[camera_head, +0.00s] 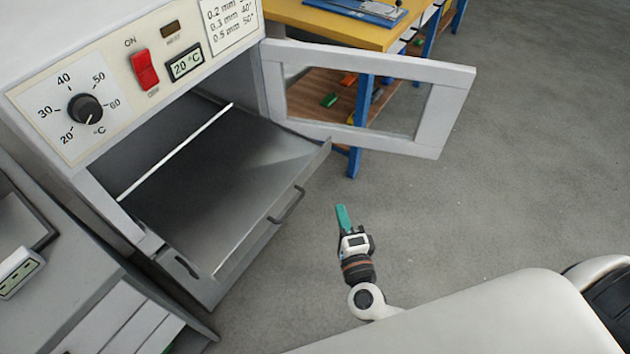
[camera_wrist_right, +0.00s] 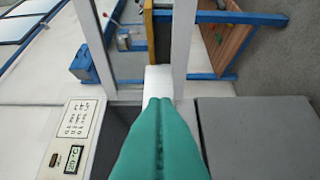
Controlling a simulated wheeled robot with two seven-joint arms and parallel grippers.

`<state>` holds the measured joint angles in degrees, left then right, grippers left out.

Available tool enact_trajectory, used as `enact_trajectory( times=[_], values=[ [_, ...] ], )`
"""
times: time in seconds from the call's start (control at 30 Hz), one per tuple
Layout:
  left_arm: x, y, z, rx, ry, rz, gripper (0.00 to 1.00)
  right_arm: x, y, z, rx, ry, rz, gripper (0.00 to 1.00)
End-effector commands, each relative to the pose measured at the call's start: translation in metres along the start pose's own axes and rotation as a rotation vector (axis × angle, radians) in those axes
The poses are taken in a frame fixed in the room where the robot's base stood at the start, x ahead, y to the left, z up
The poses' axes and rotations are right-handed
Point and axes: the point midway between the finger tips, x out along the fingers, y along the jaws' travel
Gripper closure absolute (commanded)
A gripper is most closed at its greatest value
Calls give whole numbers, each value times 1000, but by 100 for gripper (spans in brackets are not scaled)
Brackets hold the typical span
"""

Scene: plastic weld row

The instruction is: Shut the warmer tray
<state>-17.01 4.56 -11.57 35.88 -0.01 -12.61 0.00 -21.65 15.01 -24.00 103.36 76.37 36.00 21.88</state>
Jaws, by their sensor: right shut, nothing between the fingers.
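The warmer tray (camera_head: 222,182) is a flat grey metal sheet, slid part way out of the warmer's opening in the head view. Its front edge has a small bar handle (camera_head: 287,205). The tray's surface looks empty. My right gripper (camera_head: 342,216), with green fingers, is shut and empty, to the right of the tray's front and apart from it. Its green fingers (camera_wrist_right: 160,140) also show closed in the right wrist view, with a grey flat surface, likely the tray (camera_wrist_right: 255,130), to their right. My left gripper is not in view.
The warmer's windowed door (camera_head: 448,110) stands open to the right of the opening. The control panel (camera_head: 110,95) has a dial, a red switch and a 20 °C display. A yellow-topped bench (camera_head: 330,27) with blue legs stands behind the door. Grey floor (camera_head: 520,200) is clear at right.

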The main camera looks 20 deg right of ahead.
Motion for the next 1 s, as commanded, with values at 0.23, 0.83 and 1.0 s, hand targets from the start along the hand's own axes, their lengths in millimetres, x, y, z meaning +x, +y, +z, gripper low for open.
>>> enact_trajectory(
  times=[0.23,0.83,1.0],
  values=[
    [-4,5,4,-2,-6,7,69,53,2,0,-4,1,4,100],
    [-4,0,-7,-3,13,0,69,113,0,-29,-5,2,-1,100],
    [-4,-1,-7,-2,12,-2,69,113,0,-29,-5,2,-1,100]
  ],
)
